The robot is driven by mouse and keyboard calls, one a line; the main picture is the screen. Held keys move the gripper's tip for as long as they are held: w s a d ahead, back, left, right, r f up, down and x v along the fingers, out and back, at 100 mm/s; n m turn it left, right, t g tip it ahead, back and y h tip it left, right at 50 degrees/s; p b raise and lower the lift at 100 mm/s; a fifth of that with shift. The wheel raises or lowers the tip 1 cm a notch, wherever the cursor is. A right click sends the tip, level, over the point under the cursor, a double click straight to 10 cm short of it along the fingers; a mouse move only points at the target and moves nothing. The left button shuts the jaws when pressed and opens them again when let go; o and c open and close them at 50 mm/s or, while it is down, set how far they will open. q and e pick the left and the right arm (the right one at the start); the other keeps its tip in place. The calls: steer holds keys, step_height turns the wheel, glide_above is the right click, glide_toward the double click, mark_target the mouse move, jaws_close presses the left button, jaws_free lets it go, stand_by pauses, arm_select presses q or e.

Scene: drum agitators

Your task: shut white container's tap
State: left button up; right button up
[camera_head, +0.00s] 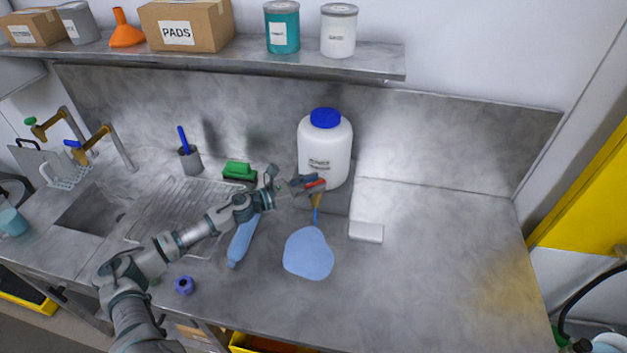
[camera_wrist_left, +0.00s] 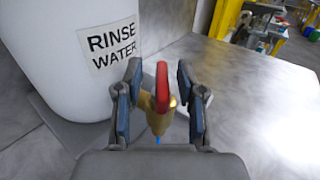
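The white container (camera_head: 325,150) with a blue cap stands on a grey block at the back of the counter. Its label reads "RINSE WATER" in the left wrist view (camera_wrist_left: 70,45). The brass tap (camera_wrist_left: 158,118) has a red handle (camera_wrist_left: 162,85). Blue liquid runs down from the tap (camera_head: 315,215) to a blue puddle (camera_head: 308,253) on the counter. My left gripper (camera_head: 308,184) is at the tap. In the left wrist view its open fingers (camera_wrist_left: 160,95) stand on either side of the red handle, with gaps visible. My right gripper is not in view.
A blue bottle (camera_head: 242,242) lies left of the puddle, and a white block (camera_head: 366,232) lies to its right. A green sponge (camera_head: 238,170) and a grey cup (camera_head: 190,159) are behind my left arm. A shelf (camera_head: 300,60) hangs above. The counter's right side is clear.

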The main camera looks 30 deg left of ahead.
arm_select(q)
steer(key=shift+w+d, duration=0.25)
steer(key=shift+d, duration=0.2)
steer(key=shift+a, duration=0.4)
jaws_close()
steer(key=shift+d, duration=0.1)
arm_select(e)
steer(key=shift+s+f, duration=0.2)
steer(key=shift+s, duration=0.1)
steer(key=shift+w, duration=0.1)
